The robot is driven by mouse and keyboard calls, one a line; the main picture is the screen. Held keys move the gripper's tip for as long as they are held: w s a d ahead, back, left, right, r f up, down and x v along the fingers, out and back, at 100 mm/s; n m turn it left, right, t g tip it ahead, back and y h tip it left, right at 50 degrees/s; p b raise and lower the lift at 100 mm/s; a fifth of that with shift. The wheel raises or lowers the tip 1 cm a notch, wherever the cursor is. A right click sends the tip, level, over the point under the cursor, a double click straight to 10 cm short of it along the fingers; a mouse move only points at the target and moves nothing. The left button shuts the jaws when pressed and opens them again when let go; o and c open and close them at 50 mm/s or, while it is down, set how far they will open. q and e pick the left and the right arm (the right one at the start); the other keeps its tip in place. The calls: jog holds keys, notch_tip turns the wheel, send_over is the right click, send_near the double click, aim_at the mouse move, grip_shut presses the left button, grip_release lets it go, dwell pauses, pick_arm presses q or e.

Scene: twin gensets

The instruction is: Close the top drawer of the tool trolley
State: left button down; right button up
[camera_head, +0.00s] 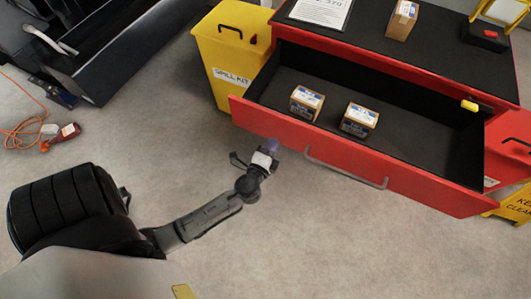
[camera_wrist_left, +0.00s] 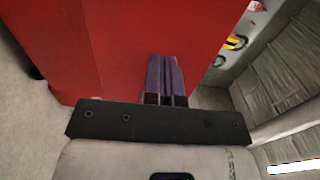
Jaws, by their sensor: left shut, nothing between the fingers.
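The red tool trolley (camera_head: 492,150) stands at the right of the head view. Its top drawer (camera_head: 400,183) is pulled out, with a dark liner inside and a grey bar handle (camera_head: 345,170) on its red front. Two small brown boxes, the left one (camera_head: 306,102) and the right one (camera_head: 359,119), lie in the drawer. My left gripper (camera_head: 270,147) is at the left part of the drawer front, left of the handle. In the left wrist view its purple fingers (camera_wrist_left: 165,78) are together against a red surface (camera_wrist_left: 150,40); whether they touch it I cannot tell. My right gripper is not in view.
A yellow spill kit bin (camera_head: 230,50) stands left of the trolley. A sign and another box (camera_head: 401,20) sit on the trolley top. A yellow floor sign (camera_head: 515,205) is at the right. An orange cable (camera_head: 25,130) lies at the left. The floor before the drawer is clear.

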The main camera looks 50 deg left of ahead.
aim_at(279, 131)
pick_arm(q)
jog(key=shift+x, duration=1.55)
jog(key=shift+w, duration=0.1)
jog(key=shift+a, duration=0.1)
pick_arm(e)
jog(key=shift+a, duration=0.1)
